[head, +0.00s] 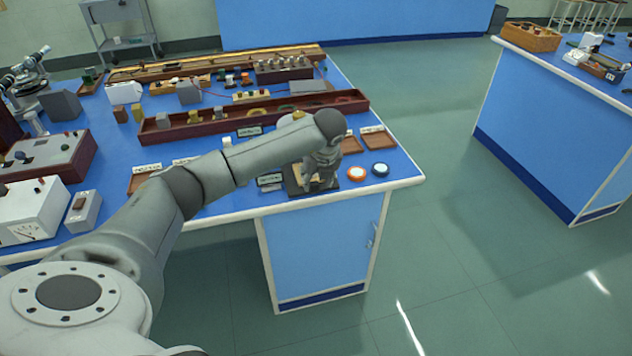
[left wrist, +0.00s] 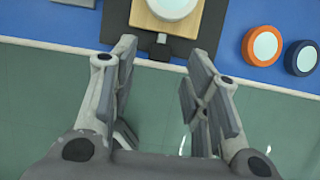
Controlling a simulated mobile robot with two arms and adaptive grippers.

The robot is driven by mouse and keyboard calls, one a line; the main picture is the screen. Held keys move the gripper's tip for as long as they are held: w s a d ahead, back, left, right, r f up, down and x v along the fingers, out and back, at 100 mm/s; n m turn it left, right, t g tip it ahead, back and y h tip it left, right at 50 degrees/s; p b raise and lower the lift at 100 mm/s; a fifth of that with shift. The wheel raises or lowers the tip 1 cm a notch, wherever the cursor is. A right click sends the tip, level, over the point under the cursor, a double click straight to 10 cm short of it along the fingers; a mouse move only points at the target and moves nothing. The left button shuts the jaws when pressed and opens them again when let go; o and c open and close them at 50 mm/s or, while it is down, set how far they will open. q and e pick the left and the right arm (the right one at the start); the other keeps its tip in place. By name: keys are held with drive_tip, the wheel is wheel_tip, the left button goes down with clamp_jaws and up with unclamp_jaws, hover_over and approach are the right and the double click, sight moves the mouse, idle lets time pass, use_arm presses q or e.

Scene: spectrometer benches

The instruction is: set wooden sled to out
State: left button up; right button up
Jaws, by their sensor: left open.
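The wooden sled (left wrist: 158,27) shows at the top of the left wrist view, with a pale round disc (left wrist: 172,7) on it. It sits on a dark base (left wrist: 204,40), and a small dark tab (left wrist: 160,48) sticks out at its near side. In the head view the sled is mostly hidden behind my left gripper (head: 316,180); the dark base (head: 292,184) shows at the bench's front edge. My left gripper (left wrist: 160,70) is open and empty, its fingers apart on either side of the tab. I cannot tell whether they touch anything. My right gripper is out of view.
An orange-rimmed disc (head: 357,173) and a dark blue-rimmed disc (head: 380,169) lie to the right of the base. Wooden trays (head: 378,139) and a long dark-red rack (head: 205,126) stand behind. The floor (head: 470,260) right of the bench is clear.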

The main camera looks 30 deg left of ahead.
use_arm(q)
drive_tip(key=v, duration=0.8)
drive_tip(key=shift+r, duration=0.25)
drive_tip(key=shift+s+d+f, duration=0.1)
drive_tip(key=shift+d, duration=0.05)
